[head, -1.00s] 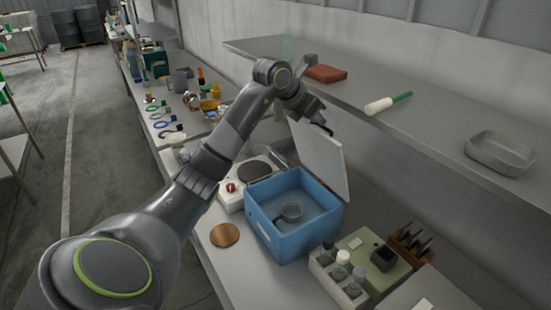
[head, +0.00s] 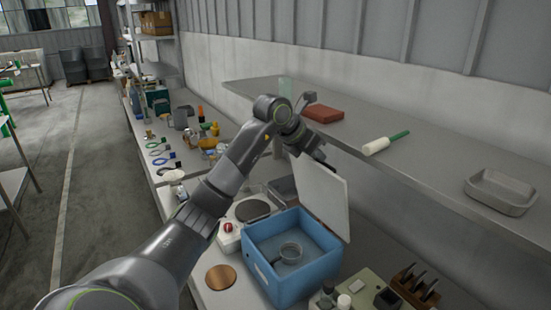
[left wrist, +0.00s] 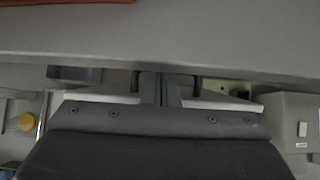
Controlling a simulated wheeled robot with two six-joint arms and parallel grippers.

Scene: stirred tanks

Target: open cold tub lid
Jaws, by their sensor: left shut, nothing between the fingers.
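The cold tub (head: 290,277) is a blue open-topped box on the bench, with a small round dish (head: 290,253) inside. Its pale lid (head: 322,190) stands raised, roughly upright, at the tub's back right side. My left gripper (head: 321,160) is shut and empty at the lid's upper edge; I cannot tell whether it touches the lid. In the left wrist view the closed fingers (left wrist: 161,90) cross a pale strip that looks like the lid's edge (left wrist: 105,97). My right gripper is not in view.
A shelf (head: 420,165) runs above and behind the lid, bearing a red block (head: 322,113), a green-handled tool (head: 385,143) and a grey tray (head: 500,190). A hotplate (head: 252,209) and copper disc (head: 220,277) lie left of the tub; bottles and a rack stand to its right.

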